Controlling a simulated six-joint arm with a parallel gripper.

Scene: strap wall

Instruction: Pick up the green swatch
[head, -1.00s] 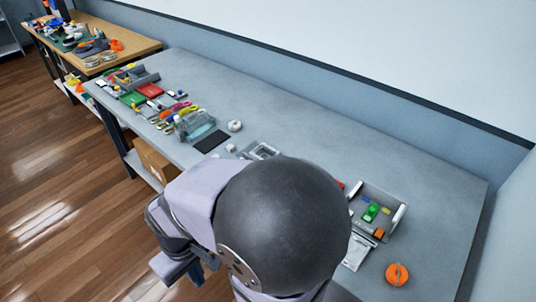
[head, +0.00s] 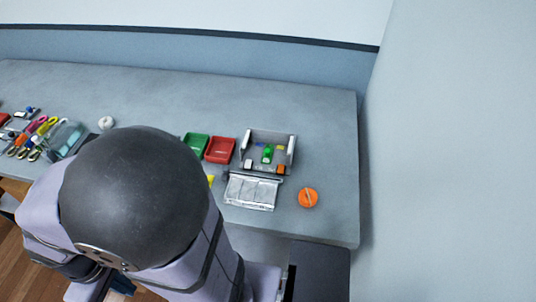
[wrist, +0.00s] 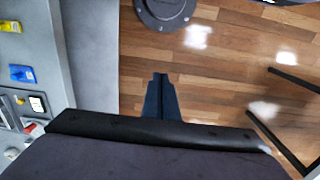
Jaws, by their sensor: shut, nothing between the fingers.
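A small green piece (head: 267,153), which looks like the green swatch, is inside the open grey box (head: 246,151) right of centre in the head view. I cannot make out the fingers in the head view. The green piece is not clearly seen in the wrist view.
A green tray (head: 195,147) and a red tray (head: 220,149) stand left of the box. A clear-lidded case (head: 251,191) lies in front of it, and an orange round object (head: 308,197) sits to the right. The table (head: 330,120) is clear behind the box.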

